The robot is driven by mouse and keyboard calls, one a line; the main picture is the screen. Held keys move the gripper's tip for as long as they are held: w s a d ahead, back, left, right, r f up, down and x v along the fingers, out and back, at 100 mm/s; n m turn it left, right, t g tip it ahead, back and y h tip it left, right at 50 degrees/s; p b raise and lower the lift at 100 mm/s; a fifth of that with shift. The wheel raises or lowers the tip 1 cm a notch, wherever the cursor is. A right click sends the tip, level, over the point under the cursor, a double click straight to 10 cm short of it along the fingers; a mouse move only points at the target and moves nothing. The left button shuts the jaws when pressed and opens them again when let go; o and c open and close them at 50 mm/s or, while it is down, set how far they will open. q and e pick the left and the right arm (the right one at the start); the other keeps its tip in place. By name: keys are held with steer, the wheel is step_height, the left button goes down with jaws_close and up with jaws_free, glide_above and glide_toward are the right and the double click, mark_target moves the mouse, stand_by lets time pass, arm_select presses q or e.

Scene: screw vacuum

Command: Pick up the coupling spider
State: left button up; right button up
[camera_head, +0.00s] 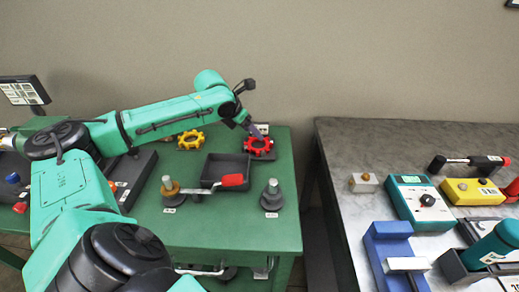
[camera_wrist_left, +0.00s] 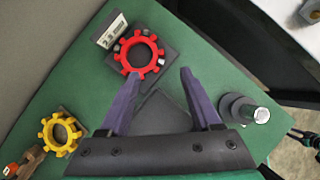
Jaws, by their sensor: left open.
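A red toothed ring, a coupling spider (camera_head: 257,153), sits on a dark stand at the back right of the green table. It also shows in the left wrist view (camera_wrist_left: 123,60), with a label plate (camera_wrist_left: 109,30) beside it. A yellow toothed ring of the same kind (camera_head: 190,147) lies to its left, and shows at lower left in the wrist view (camera_wrist_left: 47,131). My left gripper (camera_wrist_left: 158,80) is open and empty, its fingers pointing toward the red ring, which lies just beyond the fingertips. In the head view its fingers (camera_head: 258,131) partly cover the red ring. My right gripper is not in view.
A dark open tray (camera_head: 226,160) stands in front of the rings. A red-handled crank (camera_head: 232,180) and a dark post (camera_head: 271,195) stand nearer. A gap separates the green table (camera_head: 230,230) from a grey bench (camera_head: 350,150) holding several tools.

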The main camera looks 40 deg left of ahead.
mark_target(266, 148)
arm_select(q)
steer(key=x, duration=0.4)
steer(key=p+x, duration=0.1)
steer(key=x, duration=0.7)
steer(key=shift+a+f, duration=0.25)
steer(key=shift+f, duration=0.15)
steer(key=shift+s+r, duration=0.1)
jaws_close()
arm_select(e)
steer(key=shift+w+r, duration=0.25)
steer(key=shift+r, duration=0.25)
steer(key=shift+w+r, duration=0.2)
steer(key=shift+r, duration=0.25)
